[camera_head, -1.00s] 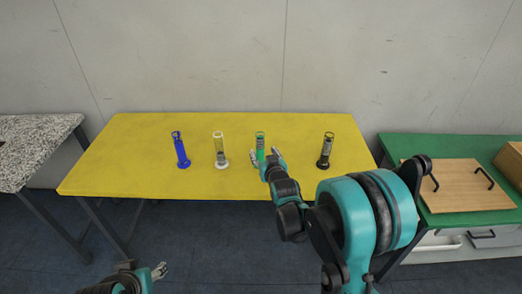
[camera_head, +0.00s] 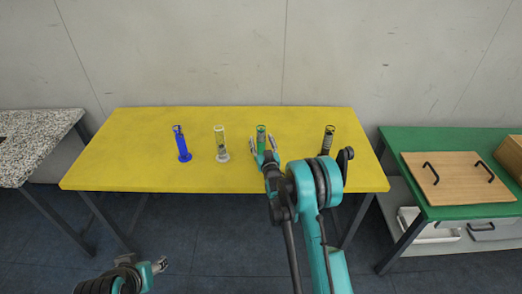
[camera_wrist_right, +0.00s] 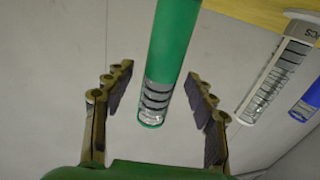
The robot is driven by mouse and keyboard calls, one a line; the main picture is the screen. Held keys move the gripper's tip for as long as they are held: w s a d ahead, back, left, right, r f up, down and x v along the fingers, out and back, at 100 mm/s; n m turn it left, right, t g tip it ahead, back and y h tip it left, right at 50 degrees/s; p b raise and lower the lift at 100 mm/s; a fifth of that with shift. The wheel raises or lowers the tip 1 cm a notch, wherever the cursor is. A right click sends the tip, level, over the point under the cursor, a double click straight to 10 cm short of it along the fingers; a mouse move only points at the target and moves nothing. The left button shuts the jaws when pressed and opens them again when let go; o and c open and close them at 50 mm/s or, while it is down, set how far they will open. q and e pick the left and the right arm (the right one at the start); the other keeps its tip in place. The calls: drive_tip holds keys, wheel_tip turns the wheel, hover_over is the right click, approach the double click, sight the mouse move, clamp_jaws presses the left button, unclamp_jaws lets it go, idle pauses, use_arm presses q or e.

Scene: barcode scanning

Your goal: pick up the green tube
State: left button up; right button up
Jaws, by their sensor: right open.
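The green tube (camera_head: 261,134) stands upright on the yellow table (camera_head: 110,150), third from the left in a row of tubes. My right gripper (camera_head: 263,144) is open in front of it, with a finger to either side in the picture. In the right wrist view the green tube (camera_wrist_right: 172,40) comes down between the spread fingers of the right gripper (camera_wrist_right: 160,88), with visible gaps on both sides. My left gripper (camera_head: 160,265) is low at the left, away from the table; its jaw state is too small to tell.
A blue tube (camera_head: 181,146) and a white tube (camera_head: 221,145) stand left of the green one. A black tube (camera_head: 328,141) stands to the right, near my right arm. A green side table (camera_head: 430,142) holds a wooden board (camera_head: 455,180). The yellow table's left part is clear.

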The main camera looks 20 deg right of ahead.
drive_tip(key=shift+w, duration=0.7)
clamp_jaws()
drive_tip(key=shift+r, duration=0.15)
